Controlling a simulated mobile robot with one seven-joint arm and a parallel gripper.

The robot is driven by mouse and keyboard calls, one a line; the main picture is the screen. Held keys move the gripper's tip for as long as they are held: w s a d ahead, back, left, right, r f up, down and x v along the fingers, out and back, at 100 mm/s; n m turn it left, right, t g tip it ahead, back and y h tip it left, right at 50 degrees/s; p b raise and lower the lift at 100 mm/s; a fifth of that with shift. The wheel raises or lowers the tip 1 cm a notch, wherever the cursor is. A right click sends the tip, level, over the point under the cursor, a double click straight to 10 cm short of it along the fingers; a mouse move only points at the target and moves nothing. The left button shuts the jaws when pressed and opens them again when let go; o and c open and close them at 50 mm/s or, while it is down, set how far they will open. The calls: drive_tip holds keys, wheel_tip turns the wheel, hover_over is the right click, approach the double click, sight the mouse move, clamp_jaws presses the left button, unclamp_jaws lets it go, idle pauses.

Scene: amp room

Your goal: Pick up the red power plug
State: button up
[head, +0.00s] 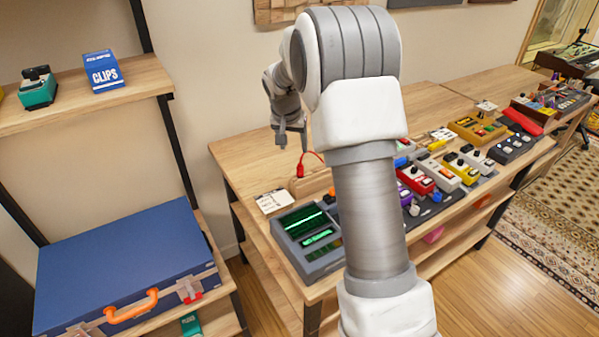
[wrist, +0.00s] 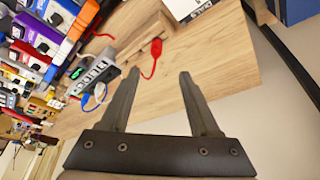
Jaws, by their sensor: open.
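The red power plug (wrist: 156,47) lies on the wooden tabletop in the wrist view, with a thin red cable trailing from it. In the head view the red plug (head: 300,171) is small, near the back left of the table, with its cable arching to the right. My gripper (wrist: 158,75) is open and empty, its two fingers spread. The plug shows in line with the gap, beyond the fingertips and apart from them.
A grey power strip (wrist: 97,77) with a blue cable sits left of the gap. Several coloured pedals crowd the table's other side. Shelves with a blue case (head: 120,265) stand left.

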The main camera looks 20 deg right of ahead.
sight(300, 165)
drive_tip(key=x, duration=0.8)
drive_tip(key=shift+s+d+x, duration=0.1)
drive_tip(key=shift+s+x, duration=0.05)
drive_tip(key=shift+x, duration=1.1)
drive_tip(key=shift+s+d+x, duration=0.1)
drive_tip(key=shift+s+x, duration=0.05)
drive_tip(key=shift+x, duration=1.1)
clamp_jaws()
